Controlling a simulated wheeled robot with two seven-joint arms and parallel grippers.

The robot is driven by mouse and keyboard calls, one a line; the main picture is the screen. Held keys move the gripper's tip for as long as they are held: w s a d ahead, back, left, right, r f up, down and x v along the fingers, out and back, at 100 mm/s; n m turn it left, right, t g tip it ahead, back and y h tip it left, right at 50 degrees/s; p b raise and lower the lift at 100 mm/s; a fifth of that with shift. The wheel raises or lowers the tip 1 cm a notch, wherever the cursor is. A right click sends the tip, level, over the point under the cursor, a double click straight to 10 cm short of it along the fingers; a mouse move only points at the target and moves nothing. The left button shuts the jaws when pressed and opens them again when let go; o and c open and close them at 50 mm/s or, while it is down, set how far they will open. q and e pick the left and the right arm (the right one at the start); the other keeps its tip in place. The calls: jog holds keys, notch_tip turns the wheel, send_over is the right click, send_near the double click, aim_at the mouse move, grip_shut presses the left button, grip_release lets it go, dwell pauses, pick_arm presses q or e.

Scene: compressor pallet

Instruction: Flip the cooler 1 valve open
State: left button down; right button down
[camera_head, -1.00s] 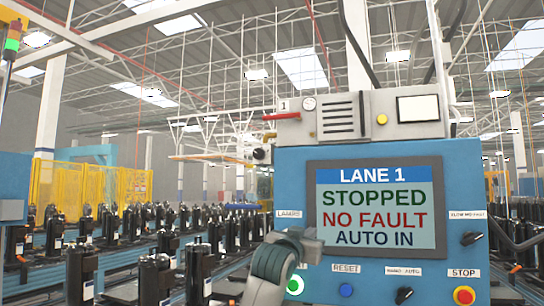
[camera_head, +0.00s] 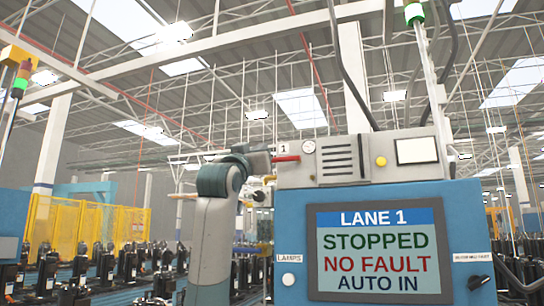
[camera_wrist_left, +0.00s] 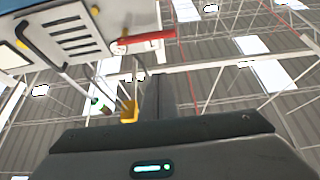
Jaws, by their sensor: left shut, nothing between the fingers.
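The cooler 1 valve has a red lever (camera_head: 287,158) lying about level at the left end of the cream cooler box (camera_head: 345,158) marked "1". In the head view its left end is hidden by or next to my left gripper (camera_head: 268,160). My left gripper is shut and empty. Its dark fingers (camera_wrist_left: 160,92) point towards the lever's side of the box; I cannot tell whether they touch it. My right gripper is not seen.
The blue cabinet (camera_head: 293,235) carries a screen (camera_head: 380,250) reading LANE 1 STOPPED, NO FAULT, AUTO IN. A gauge (camera_head: 309,146), a grille and a yellow button (camera_head: 381,161) are on the box. Black compressors (camera_head: 75,290) and a yellow fence (camera_head: 75,225) stand behind left.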

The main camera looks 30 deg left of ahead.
pick_arm(q)
jog(key=shift+w+r, duration=0.1)
jog(key=shift+w, duration=0.05)
notch_tip(320, 180, up, 5)
jog(key=p, duration=0.7)
send_over(281, 160)
jog(key=s+a, duration=0.1)
jog(key=s, duration=0.2)
jog(key=f+p, duration=0.1)
jog(key=f, duration=0.1)
jog(key=f+p, duration=0.1)
jog(key=f, duration=0.1)
jog(key=shift+w+a, duration=0.15)
jog(key=shift+a, duration=0.05)
jog(key=shift+f, duration=0.1)
